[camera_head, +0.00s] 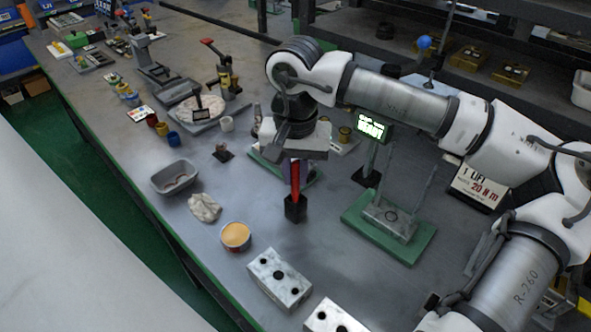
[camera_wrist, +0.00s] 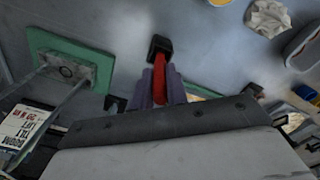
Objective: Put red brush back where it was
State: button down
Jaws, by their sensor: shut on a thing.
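The red brush (camera_head: 295,180) shows as an upright red handle below my gripper (camera_head: 296,160) in the head view. At its lower end is a dark square block (camera_head: 296,209) close to the grey bench; I cannot tell whether this is the brush head or a holder, or whether it touches the bench. In the wrist view the red handle (camera_wrist: 161,72) runs between the purplish fingers of my gripper (camera_wrist: 160,85), which is shut on it. The black block (camera_wrist: 158,46) shows beyond the fingertips. The upper handle is hidden.
A green-based fixture (camera_head: 362,238) stands just right of the block. An orange-topped tub (camera_head: 236,237), a crumpled cloth (camera_head: 204,207) and a grey tray (camera_head: 174,178) lie to the left. A metal valve block (camera_head: 279,279) is in front. Bare bench (camera_head: 262,205) lies between.

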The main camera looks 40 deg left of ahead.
jog(key=shift+f, duration=0.2)
jog(key=c, duration=1.4)
grip_release()
jog(key=shift+r, duration=0.1)
notch_tip(320, 180, up, 12)
jog(key=shift+r, duration=0.15)
